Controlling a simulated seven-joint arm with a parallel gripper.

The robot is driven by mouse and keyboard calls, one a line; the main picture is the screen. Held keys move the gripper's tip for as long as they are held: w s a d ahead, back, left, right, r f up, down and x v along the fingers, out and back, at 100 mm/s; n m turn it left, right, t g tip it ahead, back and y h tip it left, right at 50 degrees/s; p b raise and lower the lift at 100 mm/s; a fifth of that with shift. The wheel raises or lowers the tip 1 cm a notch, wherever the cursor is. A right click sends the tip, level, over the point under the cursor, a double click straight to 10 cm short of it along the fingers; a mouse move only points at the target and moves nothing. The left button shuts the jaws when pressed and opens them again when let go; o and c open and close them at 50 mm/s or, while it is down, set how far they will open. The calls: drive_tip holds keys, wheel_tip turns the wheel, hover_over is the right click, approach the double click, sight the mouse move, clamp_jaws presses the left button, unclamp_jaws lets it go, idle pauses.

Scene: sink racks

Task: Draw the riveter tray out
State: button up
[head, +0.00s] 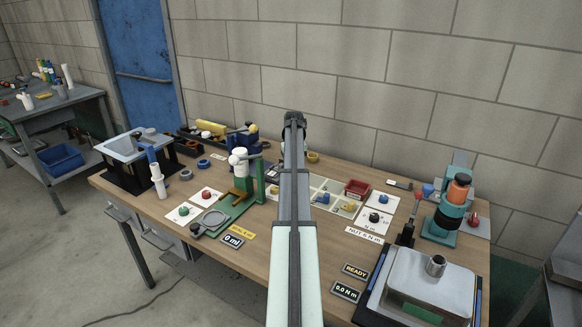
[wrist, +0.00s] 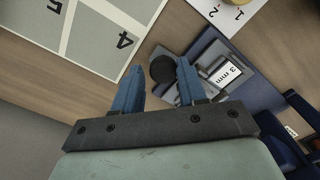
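The riveter shows in the wrist view as a dark blue base (wrist: 240,70) at the right. A grey metal tray part with a "3 mm" label (wrist: 226,75) lies on it, and a round black knob (wrist: 162,69) sits at its left end. My gripper (wrist: 158,66) has two blue fingers spread apart, with the knob in the gap between the tips in the picture. I cannot tell the height of the tips above it or any contact. In the head view a blue riveter body (head: 242,137) stands left of my arm, which hides my fingers.
A green stand with a white bottle (head: 239,157) is near the riveter. A red bin (head: 357,189) lies right of my arm. Bare wood (head: 200,245) shows at the table's front.

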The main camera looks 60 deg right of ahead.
drive_tip(key=shift+o, duration=0.4)
drive_tip(key=shift+r, duration=0.15)
drive_tip(key=shift+r, duration=0.35)
wheel_tip(320, 180, up, 13)
drive_tip(key=shift+f, duration=0.1)
idle(0.4)
